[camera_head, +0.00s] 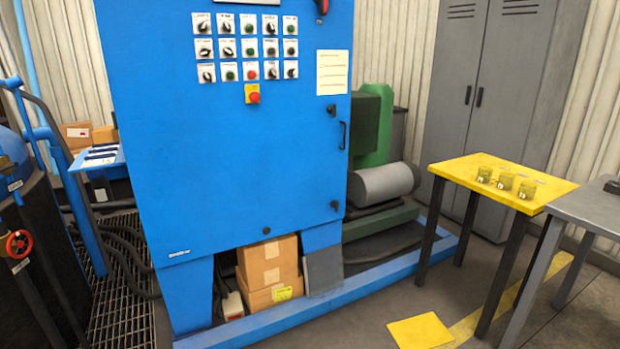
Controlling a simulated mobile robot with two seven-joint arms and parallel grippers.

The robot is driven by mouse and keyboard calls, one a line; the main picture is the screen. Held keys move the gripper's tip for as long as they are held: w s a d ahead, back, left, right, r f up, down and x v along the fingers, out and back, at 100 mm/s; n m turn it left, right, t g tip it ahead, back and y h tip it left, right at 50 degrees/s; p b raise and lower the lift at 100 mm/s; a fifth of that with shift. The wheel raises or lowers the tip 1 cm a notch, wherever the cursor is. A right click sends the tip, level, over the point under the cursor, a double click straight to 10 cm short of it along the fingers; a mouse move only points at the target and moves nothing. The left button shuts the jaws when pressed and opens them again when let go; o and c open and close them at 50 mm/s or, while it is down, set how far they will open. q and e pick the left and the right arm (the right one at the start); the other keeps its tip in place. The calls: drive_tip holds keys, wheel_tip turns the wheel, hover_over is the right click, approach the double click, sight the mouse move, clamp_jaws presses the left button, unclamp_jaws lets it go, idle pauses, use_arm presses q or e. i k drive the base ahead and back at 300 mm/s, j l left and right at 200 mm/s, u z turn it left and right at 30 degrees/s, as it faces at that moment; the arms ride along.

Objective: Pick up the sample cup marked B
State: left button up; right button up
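Three small olive-yellow sample cups stand in a slanting row on the yellow table (460,166) at the right. The left cup (484,175) is farthest back, the middle cup (505,181) is beside it, and the right cup (527,190) is nearest the front. Each has a small pale mark on its side, too small to read surely, so I cannot tell which is B. Neither of my grippers is in view.
A grey table (585,212) adjoins the yellow table at the right edge. A large blue control cabinet (240,150) fills the middle, with cardboard boxes (268,262) beneath. Grey lockers (490,90) stand behind. A blue floor frame (290,310) crosses the floor.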

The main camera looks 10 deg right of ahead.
sight(484, 174)
drive_tip(key=i+l+z, duration=0.4)
drive_tip(key=i, duration=0.15)
drive_tip(key=i+l+z, duration=0.25)
drive_tip(key=i+z, duration=0.15)
drive_tip(key=i, duration=0.15)
drive_tip(key=i+z, duration=0.4)
drive_tip(key=i, duration=0.2)
